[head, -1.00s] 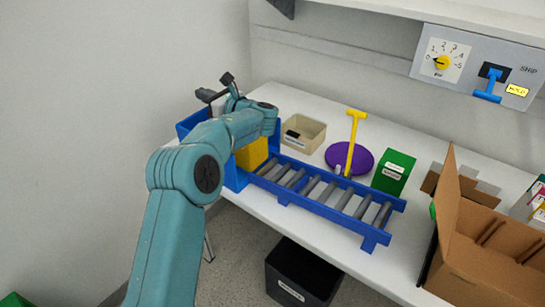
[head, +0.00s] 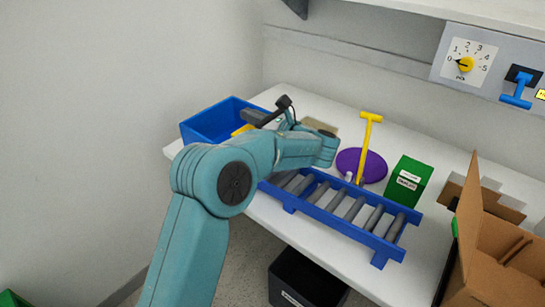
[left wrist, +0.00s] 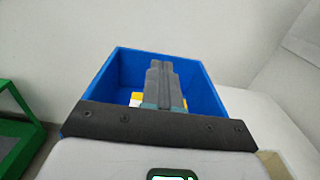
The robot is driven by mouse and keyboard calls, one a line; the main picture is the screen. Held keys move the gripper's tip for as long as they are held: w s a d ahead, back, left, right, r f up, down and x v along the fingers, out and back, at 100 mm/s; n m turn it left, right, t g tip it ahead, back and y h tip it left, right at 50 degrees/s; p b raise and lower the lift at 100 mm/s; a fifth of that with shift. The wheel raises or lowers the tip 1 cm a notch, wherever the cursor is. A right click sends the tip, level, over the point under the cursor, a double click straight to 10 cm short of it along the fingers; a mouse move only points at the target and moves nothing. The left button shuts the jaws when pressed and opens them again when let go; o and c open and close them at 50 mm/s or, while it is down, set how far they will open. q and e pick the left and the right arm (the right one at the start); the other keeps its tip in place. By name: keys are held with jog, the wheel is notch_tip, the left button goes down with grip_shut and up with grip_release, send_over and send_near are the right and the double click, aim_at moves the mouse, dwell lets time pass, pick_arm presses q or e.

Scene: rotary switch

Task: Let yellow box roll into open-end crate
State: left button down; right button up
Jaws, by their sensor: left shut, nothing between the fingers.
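The blue open-end crate (head: 205,122) stands at the left end of the roller conveyor (head: 345,222). The yellow box (head: 242,130) shows only in part, behind my arm, and appears to be inside the crate. In the left wrist view, yellow and white parts of the yellow box (left wrist: 137,98) show low inside the blue crate (left wrist: 118,76), mostly hidden by my fingers. My left gripper (head: 252,116) is shut and empty, reaching over the crate; its grey fingers (left wrist: 160,78) point into it. My right gripper is not in view.
Behind the conveyor are a beige bin (head: 320,126), a purple disc with a yellow T-handle (head: 368,135) and a green box (head: 408,182). An open cardboard box (head: 500,250) stands at right. A black bin (head: 305,278) is below. A dial panel (head: 468,58) is on the wall.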

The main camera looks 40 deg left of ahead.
pick_arm(q)
jog(key=d, duration=0.8)
jog(key=f, duration=0.3)
jog(key=a+f+b, duration=0.1)
jog(key=f, duration=0.6)
jog(key=shift+s+a, duration=0.15)
jog(key=shift+s, duration=0.05)
